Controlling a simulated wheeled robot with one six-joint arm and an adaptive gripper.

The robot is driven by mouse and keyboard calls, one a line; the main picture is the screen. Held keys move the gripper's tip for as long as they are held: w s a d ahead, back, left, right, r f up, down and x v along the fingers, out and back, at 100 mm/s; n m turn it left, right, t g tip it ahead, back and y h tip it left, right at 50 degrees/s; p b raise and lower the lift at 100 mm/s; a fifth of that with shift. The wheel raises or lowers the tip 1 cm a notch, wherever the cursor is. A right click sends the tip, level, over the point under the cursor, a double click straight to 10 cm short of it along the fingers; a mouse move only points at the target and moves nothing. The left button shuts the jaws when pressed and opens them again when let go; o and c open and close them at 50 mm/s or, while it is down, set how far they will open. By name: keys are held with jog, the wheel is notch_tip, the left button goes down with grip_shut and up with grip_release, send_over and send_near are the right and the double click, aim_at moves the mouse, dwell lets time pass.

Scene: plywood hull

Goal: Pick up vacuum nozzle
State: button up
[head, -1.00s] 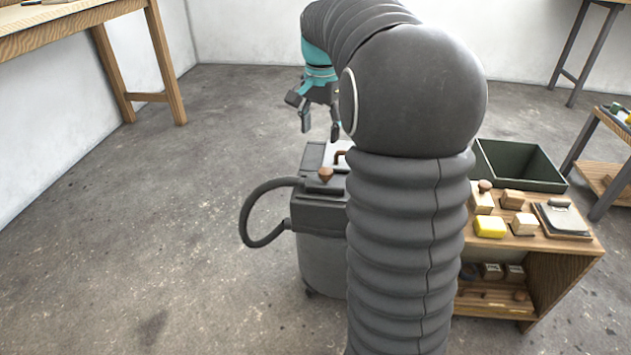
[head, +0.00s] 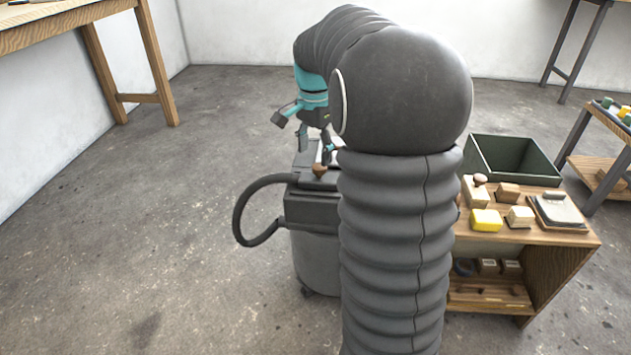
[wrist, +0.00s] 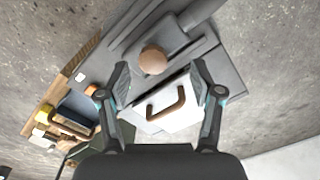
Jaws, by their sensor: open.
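A grey vacuum (head: 318,255) stands on the floor, with a dark hose (head: 245,205) looping out from its left side. On its top are a round brown knob (wrist: 153,60) and a white piece with a brown handle (wrist: 166,104). No separate nozzle can be made out for certain. My gripper (head: 314,150) is open just above the vacuum top. In the wrist view, my gripper (wrist: 160,78) has its fingers spread on either side of the knob and the white piece, with nothing visibly held. My arm hides the vacuum's right side in the head view.
A low wooden cabinet (head: 560,240) at right holds several blocks, a yellow block (head: 486,220) and a sander-like tool (head: 556,210). A dark green bin (head: 512,160) stands behind it. A wooden table (head: 85,22) is at upper left. The left floor is clear.

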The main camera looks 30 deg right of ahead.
aim_at(319, 165)
jog(key=f, duration=0.1)
jog(key=f+b, duration=0.1)
jog(key=f, duration=0.1)
jog(key=d+f, duration=0.1)
jog(key=shift+s+f, duration=0.15)
jog(key=shift+s, duration=0.15)
jog(key=shift+f, duration=0.5)
jog(key=shift+c, duration=0.3)
grip_shut()
